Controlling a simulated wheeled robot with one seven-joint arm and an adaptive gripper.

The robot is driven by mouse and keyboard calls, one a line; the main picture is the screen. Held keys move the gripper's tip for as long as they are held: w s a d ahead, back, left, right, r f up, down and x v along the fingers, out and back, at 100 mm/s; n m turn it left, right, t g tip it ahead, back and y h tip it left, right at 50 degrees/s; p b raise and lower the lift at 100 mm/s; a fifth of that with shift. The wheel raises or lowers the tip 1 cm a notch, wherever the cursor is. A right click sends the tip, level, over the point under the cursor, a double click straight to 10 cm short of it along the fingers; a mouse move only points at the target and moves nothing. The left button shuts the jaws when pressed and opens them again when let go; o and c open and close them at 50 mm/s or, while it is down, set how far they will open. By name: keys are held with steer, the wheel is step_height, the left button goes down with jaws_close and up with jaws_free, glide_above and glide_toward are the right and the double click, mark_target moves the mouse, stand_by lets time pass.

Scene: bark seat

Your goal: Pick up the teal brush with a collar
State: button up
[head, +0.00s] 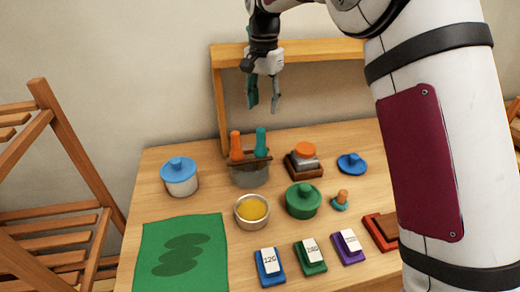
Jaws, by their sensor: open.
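The teal brush (261,142) stands upright, handle up, in a grey pot (249,178) with a brown bar across its top. Its lower part is hidden in the pot, and I cannot make out a collar clearly. An orange-handled brush (236,146) stands close on its left in the same pot. My gripper (263,107) points down with its fingers apart and empty. In the picture it is above the teal handle, with a gap between them; how far it is in depth I cannot tell.
A blue-lidded jar (180,177) stands left of the pot. A stacked block with an orange knob (305,157) and a green lidded pot (303,201) are to the right. A yellow-filled bowl (252,211) is in front. A wooden frame (219,100) rises behind.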

mark_target(262, 129)
steer(key=shift+w+a+f, duration=0.15)
steer(key=shift+f, duration=0.4)
step_height(262, 129, down, 8)
steer(key=shift+p, duration=0.6)
steer(key=shift+a+f+p, duration=0.2)
steer(key=shift+f+p, duration=0.45)
steer(key=shift+f, duration=2)
jaws_close()
